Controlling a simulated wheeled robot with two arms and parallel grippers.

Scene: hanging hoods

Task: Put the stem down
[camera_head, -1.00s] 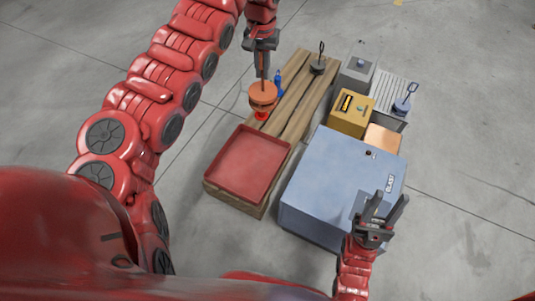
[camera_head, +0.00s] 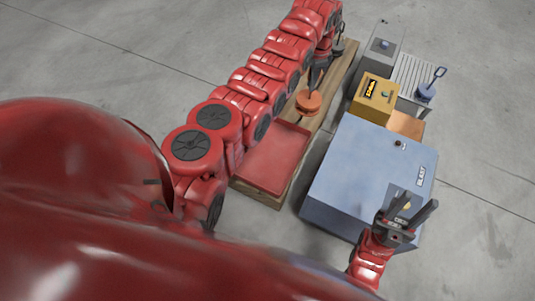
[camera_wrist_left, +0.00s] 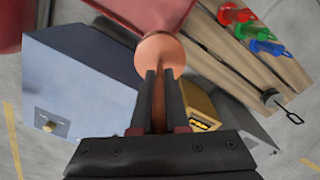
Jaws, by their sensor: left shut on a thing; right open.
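My left gripper (camera_head: 316,78) is shut on the thin stem (camera_wrist_left: 158,85), which runs between its fingers in the left wrist view. A round copper-orange piece (camera_head: 309,102) is at the stem's lower end; it also shows in the left wrist view (camera_wrist_left: 160,52). It is over the wooden bench (camera_head: 324,118), just beyond the red tray (camera_head: 272,160). I cannot tell whether it touches the bench. My right gripper (camera_head: 407,212) is open and empty over the near right corner of the blue box (camera_head: 365,165).
A yellow box (camera_head: 376,93), a grey box (camera_head: 380,50) and a slatted rack (camera_head: 412,72) with a blue handled piece (camera_head: 427,91) stand at the right. In the left wrist view, red (camera_wrist_left: 235,15), green (camera_wrist_left: 262,33) and blue (camera_wrist_left: 269,48) pieces lie on the bench.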

